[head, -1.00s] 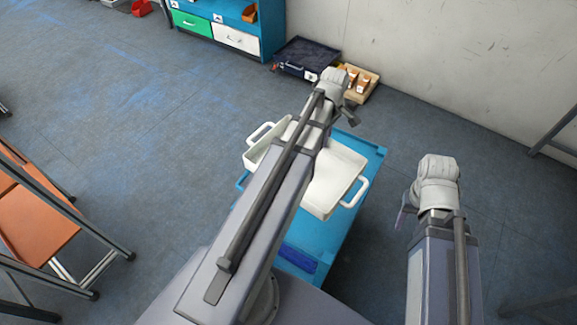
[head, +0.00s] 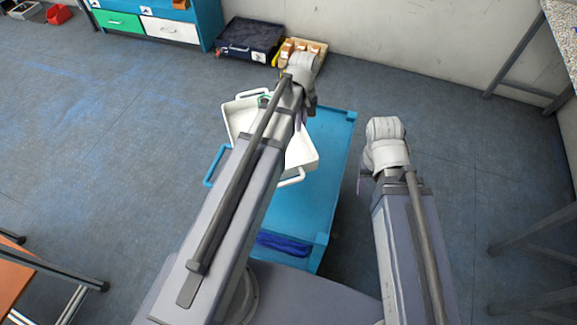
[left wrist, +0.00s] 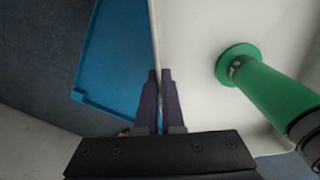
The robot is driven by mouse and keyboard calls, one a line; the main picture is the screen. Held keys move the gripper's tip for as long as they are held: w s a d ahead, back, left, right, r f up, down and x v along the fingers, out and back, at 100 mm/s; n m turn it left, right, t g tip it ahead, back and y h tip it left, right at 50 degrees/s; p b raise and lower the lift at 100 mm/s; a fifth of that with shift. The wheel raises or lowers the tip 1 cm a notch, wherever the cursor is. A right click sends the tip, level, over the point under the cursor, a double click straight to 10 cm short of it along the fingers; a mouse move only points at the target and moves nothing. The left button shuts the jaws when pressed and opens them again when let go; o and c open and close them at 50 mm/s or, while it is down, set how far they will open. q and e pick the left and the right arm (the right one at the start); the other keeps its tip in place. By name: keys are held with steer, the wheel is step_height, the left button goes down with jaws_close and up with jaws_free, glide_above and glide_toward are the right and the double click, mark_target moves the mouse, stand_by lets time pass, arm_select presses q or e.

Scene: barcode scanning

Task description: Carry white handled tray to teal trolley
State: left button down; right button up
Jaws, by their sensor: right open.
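The white handled tray (head: 240,115) is over the teal trolley (head: 330,190), at its left part and reaching past its left edge. I cannot tell whether it rests on the top or hangs just above. My left arm hides its middle. A green cylindrical thing (left wrist: 270,90) with a round flange is in the tray. My left gripper (head: 301,120) is at the tray's far right edge. In the left wrist view its fingers (left wrist: 160,75) are close together with the tray wall between them. My right gripper (head: 360,184) is open and empty, right of the trolley.
A dark case (head: 250,40) and a wooden box (head: 300,50) with small items lie by the wall. A blue cabinet (head: 205,22) stands at the back left. An orange-topped table (head: 15,280) is at the lower left.

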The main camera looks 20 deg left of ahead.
arm_select(q)
steer(key=d+f+m+b, duration=0.6)
steer(key=f+m, duration=0.1)
steer(key=shift+w+d+f+m, duration=0.35)
steer(key=shift+w+f+m, duration=0.05)
steer(key=shift+f, duration=0.1)
step_height(320, 180, down, 10)
steer(key=b, duration=1)
steer(key=shift+f+b, duration=0.2)
steer(key=shift+b, duration=0.25)
steer(key=c, duration=1)
jaws_free()
steer(key=shift+c, duration=0.2)
steer(key=shift+r, duration=0.15)
